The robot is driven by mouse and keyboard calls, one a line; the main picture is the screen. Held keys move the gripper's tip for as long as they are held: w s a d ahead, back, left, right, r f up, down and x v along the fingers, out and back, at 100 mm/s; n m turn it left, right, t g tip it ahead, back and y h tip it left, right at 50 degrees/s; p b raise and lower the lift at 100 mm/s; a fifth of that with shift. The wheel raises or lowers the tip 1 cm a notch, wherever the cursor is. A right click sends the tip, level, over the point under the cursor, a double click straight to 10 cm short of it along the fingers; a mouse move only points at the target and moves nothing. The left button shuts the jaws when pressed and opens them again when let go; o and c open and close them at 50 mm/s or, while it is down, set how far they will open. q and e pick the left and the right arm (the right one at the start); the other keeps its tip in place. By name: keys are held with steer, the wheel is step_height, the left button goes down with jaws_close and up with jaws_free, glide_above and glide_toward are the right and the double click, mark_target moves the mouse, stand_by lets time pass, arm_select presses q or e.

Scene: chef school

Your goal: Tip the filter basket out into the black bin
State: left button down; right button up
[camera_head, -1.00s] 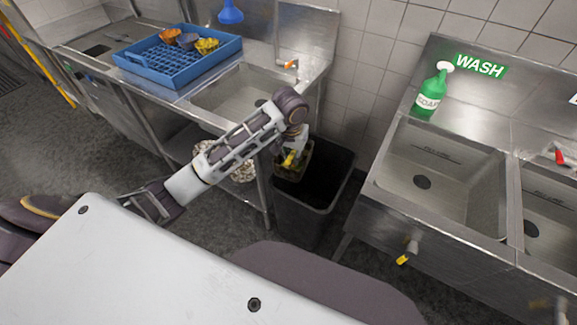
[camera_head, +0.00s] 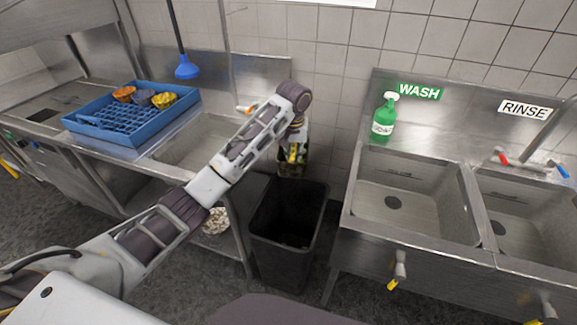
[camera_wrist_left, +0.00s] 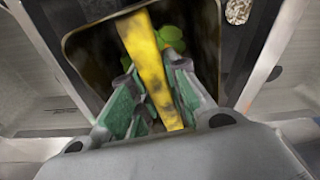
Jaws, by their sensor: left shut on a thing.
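My left gripper (camera_head: 297,146) is shut on the filter basket (camera_head: 291,168) by its yellow handle. The basket hangs just above the back rim of the black bin (camera_head: 278,257), close to the wall. In the left wrist view the yellow handle (camera_wrist_left: 149,62) runs between the green-padded fingers (camera_wrist_left: 156,105). My right gripper is not in view.
A tiled wall is behind. A pale bundle (camera_head: 216,221) sits under the counter.

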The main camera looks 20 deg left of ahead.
arm_select(q)
steer(key=w, duration=0.2)
steer(key=w+r+n, duration=0.1)
steer(key=w, duration=0.1)
steer(key=w+n, duration=0.1)
steer(key=shift+w+d+r, duration=0.15)
steer(key=shift+w+d, duration=0.25)
steer(key=shift+w+f+n, duration=0.3)
steer(key=shift+w+n, duration=0.1)
steer(key=shift+w, duration=0.3)
steer(key=a+f+n, duration=0.2)
steer(key=f+n, duration=0.3)
steer(key=f, duration=0.6)
steer(key=a+f+n+g+y, duration=0.1)
steer(key=f+n, duration=0.4)
steer(key=f, duration=0.6)
steer(key=shift+a+f, duration=0.35)
steer(key=shift+a, duration=0.1)
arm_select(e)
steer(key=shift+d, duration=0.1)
arm_select(q)
steer(key=shift+w, duration=0.1)
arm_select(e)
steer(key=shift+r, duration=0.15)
